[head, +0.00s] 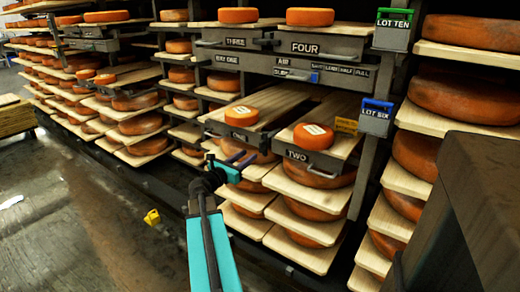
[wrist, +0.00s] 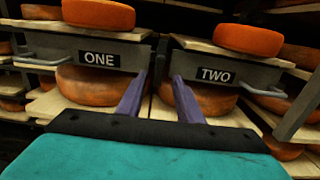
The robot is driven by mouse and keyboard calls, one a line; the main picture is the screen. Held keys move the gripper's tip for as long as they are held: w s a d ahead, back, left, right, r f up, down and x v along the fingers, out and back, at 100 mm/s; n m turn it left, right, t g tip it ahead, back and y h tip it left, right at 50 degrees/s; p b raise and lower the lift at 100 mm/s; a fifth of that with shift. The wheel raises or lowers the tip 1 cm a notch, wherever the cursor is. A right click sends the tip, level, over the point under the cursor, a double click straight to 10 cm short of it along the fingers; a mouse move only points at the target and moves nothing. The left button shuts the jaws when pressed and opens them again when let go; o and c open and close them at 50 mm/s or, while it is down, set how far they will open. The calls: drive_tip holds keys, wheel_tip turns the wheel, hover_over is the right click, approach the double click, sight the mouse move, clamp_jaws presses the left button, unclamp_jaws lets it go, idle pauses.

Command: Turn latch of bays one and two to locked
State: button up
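The bay one drawer (head: 238,136) and the bay two drawer (head: 297,156) sit side by side, each labelled on its grey front. The wrist view shows the front of bay one (wrist: 60,52) on the left and bay two (wrist: 240,75) on the right, with a metal handle at each outer side. My gripper (head: 243,157) is open and empty in front of the bays. In the wrist view, its purple fingers (wrist: 160,76) point at the dark gap between the two fronts, apart from each other.
An orange cheese wheel sits on bay one (head: 241,115) and another on bay two (head: 313,136). Bays three (head: 236,42) and four (head: 306,48) are above. A blue-topped lot six box (head: 376,117) hangs at right. Cheese shelves surround the bays; the floor (head: 80,230) at left is open.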

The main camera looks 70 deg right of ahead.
sight(260, 147)
drive_tip(key=b+x, duration=0.1)
drive_tip(key=x, duration=0.9)
drive_tip(key=shift+a, duration=0.1)
clamp_jaws()
